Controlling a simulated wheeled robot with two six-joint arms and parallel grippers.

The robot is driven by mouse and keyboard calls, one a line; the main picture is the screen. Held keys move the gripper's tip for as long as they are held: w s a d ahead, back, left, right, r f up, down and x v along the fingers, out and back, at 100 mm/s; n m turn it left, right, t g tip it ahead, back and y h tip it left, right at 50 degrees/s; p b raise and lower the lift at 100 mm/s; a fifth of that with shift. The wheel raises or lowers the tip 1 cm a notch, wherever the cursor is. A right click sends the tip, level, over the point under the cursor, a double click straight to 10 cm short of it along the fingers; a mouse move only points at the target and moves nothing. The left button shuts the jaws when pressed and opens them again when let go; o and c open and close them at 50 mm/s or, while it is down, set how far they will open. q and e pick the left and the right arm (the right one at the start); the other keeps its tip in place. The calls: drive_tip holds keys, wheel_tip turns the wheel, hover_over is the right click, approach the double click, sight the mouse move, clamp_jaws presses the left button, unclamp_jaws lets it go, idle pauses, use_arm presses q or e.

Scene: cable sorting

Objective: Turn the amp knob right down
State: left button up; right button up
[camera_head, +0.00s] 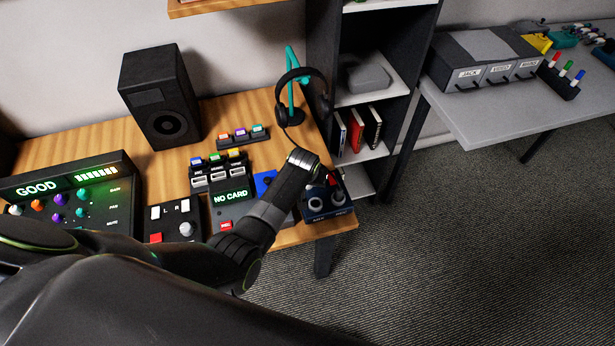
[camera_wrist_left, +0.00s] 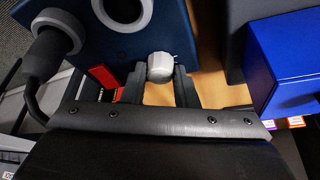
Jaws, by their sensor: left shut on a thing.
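The amp is a dark blue box with two pale round sockets (camera_head: 328,212) at the front right corner of the wooden desk. In the left wrist view, the amp (camera_wrist_left: 170,22) fills the top, and its light grey knob (camera_wrist_left: 160,67) stands out from its face. My left gripper (camera_wrist_left: 159,72) is shut on the knob, one dark finger on each side. A dark plug and cable (camera_wrist_left: 45,55) sit at one of the sockets. In the head view my arm hides the knob. I cannot read the knob's setting. My right gripper is not in view.
A card reader reading NO CARD (camera_head: 231,196) and a mixer reading GOOD (camera_head: 105,190) are left of the amp. A headphone stand (camera_head: 291,85) and speaker (camera_head: 160,97) stand behind. A blue box (camera_wrist_left: 288,62) is close to my gripper. Shelves (camera_head: 375,90) stand beyond the desk.

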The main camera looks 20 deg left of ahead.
use_arm(q)
drive_tip(key=n+y, duration=0.1)
drive_tip(key=n, duration=0.1)
drive_tip(key=shift+d+n, duration=0.1)
drive_tip(key=shift+n, duration=0.2)
drive_tip(key=shift+w+n+g+y+b, duration=0.1)
drive_tip(key=shift+n+g+y+b, duration=0.3)
drive_tip(key=shift+n, duration=0.8)
drive_tip(key=o, duration=1)
